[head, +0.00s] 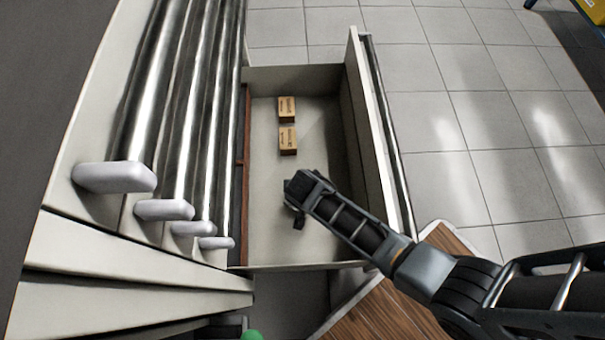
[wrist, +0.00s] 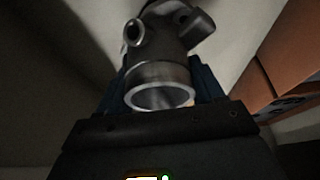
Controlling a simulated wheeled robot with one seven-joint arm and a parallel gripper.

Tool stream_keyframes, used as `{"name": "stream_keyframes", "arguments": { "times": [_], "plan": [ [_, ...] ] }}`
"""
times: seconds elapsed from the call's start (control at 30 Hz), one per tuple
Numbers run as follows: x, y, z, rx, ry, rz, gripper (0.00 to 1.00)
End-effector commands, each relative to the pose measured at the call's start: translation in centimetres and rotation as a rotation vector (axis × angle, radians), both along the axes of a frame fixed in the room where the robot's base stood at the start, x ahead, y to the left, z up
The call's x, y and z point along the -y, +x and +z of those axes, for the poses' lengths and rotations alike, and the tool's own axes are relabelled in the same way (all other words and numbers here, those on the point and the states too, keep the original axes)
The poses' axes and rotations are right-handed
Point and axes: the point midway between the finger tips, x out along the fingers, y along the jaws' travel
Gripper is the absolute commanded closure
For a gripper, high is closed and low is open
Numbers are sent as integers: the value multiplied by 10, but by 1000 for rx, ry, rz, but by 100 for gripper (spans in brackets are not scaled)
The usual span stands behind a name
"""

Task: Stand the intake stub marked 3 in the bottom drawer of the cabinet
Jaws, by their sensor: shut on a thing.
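The bottom drawer (head: 268,190) of the cabinet (head: 120,255) is pulled out and open. My gripper (head: 298,200) is over the near half of the drawer, pointing into it. In the wrist view my gripper (wrist: 158,92) is shut on a grey metal intake stub (wrist: 158,72), a pipe with an open round end towards the camera and two short side branches. No number shows on it, so I cannot read its mark. In the head view the stub is mostly hidden by my gripper. I cannot tell whether it touches the drawer floor.
Two small cardboard boxes (head: 287,125) stand in the far half of the drawer. Reddish-brown pieces (head: 240,190) line its cabinet side. The drawer front (head: 372,130) rises beside my arm. A wooden surface (head: 375,312) lies near the drawer's near end. Drawer floor is bare around my gripper.

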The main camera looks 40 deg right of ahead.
Motion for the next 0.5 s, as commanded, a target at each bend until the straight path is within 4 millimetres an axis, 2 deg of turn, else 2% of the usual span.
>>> {"name": "stream_keyframes", "arguments": {
  "times": [0.23, 0.5],
  "plan": [
    [0, 0, -34, 0, 0, 0, 82],
    [0, 0, -34, 0, 0, 0, 82]
  ]
}}
